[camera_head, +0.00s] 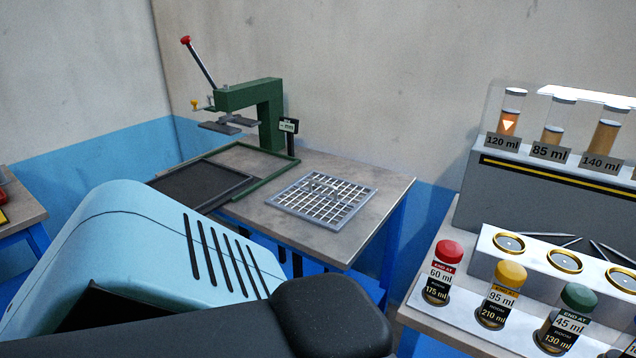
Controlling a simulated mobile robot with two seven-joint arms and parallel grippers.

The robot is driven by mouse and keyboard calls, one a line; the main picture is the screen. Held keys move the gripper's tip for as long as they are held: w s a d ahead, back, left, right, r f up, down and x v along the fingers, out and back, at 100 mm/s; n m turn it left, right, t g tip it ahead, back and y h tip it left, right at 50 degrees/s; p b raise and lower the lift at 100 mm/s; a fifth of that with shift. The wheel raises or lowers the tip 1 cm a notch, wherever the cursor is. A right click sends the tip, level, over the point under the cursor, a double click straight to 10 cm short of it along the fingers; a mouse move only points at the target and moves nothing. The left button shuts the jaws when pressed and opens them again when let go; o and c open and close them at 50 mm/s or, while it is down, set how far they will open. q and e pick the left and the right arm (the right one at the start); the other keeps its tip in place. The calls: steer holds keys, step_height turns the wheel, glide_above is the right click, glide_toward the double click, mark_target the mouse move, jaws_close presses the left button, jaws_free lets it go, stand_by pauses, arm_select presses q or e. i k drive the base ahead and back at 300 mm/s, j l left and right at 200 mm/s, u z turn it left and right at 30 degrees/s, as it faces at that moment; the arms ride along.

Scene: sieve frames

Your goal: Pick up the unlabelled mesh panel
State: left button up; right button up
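A light grey mesh panel (281,205) with a coarse square grid lies flat on the grey table, right of the press. I see no label on it. A small grey piece, too small to make out, shows near its middle. A dark panel (203,184) with a fine or solid surface and a thin frame lies to its left, near a green frame (265,177); I cannot tell whether it is mesh. Neither of my grippers is in view. Pale blue and black parts of my own body fill the lower left and hide the table's front.
A green hand press (268,112) with a red-knobbed lever and a small sign (289,126) stands behind the panels. At right, another table holds capped bottles (442,272) and a grey rack (470,200) with tubes. A gap separates the tables. The grey table's right end (390,190) is bare.

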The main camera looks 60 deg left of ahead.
mark_target(270, 201)
steer(key=k+j, duration=0.1)
steer(key=j, duration=0.3)
steer(key=k+j, duration=0.1)
steer(key=j, duration=0.3)
steer(key=k+j, duration=0.15)
steer(key=j, duration=0.2)
steer(key=k+j, duration=0.1)
steer(key=j, duration=0.3)
steer(key=k+j, duration=0.1)
steer(key=j, duration=0.3)
